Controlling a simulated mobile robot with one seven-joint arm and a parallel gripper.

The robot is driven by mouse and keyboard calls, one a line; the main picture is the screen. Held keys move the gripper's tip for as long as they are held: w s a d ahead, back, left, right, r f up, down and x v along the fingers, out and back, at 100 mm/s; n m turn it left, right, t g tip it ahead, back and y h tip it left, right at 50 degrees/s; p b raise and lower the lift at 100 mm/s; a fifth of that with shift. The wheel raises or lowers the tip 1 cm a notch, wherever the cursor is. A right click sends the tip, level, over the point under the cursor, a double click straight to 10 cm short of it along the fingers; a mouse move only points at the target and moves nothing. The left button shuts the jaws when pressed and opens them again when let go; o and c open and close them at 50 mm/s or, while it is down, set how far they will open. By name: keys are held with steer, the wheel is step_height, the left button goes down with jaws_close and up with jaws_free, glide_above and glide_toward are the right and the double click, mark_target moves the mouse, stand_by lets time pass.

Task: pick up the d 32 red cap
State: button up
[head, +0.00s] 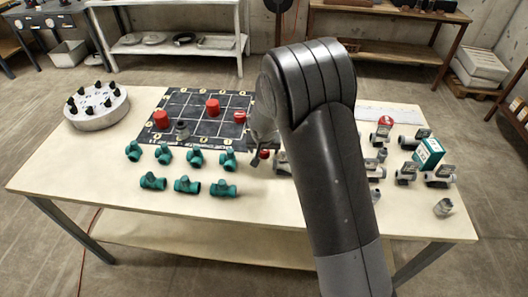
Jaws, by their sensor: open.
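Several red caps are in the head view. One larger red cap (161,119) is at the mat's left side, another red cap (212,107) is near the mat's middle, and a smaller one (240,117) is at its right beside my arm. A small red piece (264,154) shows right by my gripper at the mat's front edge, partly hidden. I cannot read any size marks, so I cannot tell which cap is d 32. My gripper (256,159) is open, low over the table near the mat's front right; its fingers are small and partly hidden by my wrist.
Several green fittings (187,185) stand in rows in front. A round grey holder (97,117) is at the left. Grey valves and a green box (428,153) crowd the right. The table's front left is clear.

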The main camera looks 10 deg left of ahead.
steer(key=shift+w+f, duration=0.1)
steer(key=shift+f, duration=0.15)
steer(key=shift+c, duration=0.2)
steer(key=c, duration=1)
steer(key=shift+r, duration=0.15)
